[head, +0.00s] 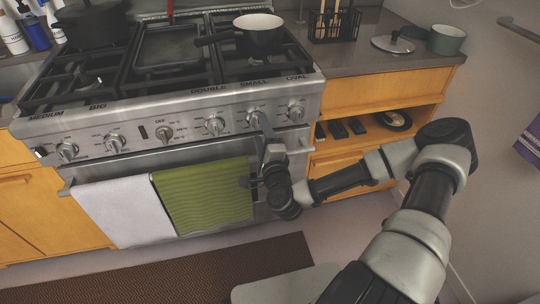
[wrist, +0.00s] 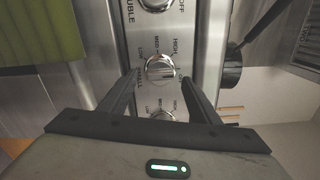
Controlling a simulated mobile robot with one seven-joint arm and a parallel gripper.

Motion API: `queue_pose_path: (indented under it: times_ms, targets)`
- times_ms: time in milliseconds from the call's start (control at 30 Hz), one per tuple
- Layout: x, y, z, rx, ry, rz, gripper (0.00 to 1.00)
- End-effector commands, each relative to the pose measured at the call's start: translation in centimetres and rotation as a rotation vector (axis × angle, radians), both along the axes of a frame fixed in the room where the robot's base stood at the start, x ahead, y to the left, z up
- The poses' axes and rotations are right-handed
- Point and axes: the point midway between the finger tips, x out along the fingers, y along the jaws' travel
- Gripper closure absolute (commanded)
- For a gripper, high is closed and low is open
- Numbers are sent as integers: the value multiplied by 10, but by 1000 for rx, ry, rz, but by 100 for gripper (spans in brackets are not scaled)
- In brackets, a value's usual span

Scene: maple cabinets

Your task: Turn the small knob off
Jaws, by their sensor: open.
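The small knob (wrist: 160,70) is a round silver knob with a raised bar, on the steel stove front, with the label "SMALL" and heat marks around it in the wrist view. In the head view the small knob (head: 254,118) is partly covered by my gripper (head: 263,128), which is close in front of the panel. In the wrist view my gripper (wrist: 159,80) is open, with one finger on each side of the knob and nothing held. I cannot tell whether the fingers touch it, nor the exact mark its bar points to.
The double knob (head: 215,125) and oval knob (head: 296,111) flank it closely. A green towel (head: 205,192) and white towel (head: 122,209) hang on the oven front below. A dark pan (head: 259,36) stands on the burner above.

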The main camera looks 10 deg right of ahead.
Motion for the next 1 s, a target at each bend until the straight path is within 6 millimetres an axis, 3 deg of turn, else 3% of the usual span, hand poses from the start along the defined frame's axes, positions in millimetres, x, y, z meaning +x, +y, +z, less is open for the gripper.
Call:
queue_pose_path:
  times_ms: [300, 500, 700, 1000]
  targets:
    - [-80, 0, 0, 3, 5, 1, 43]
    - [-121, 0, 6, 4, 5, 0, 43]
    - [-142, 0, 2, 1, 2, -1, 43]
    - [-146, 0, 0, 1, 0, -1, 43]
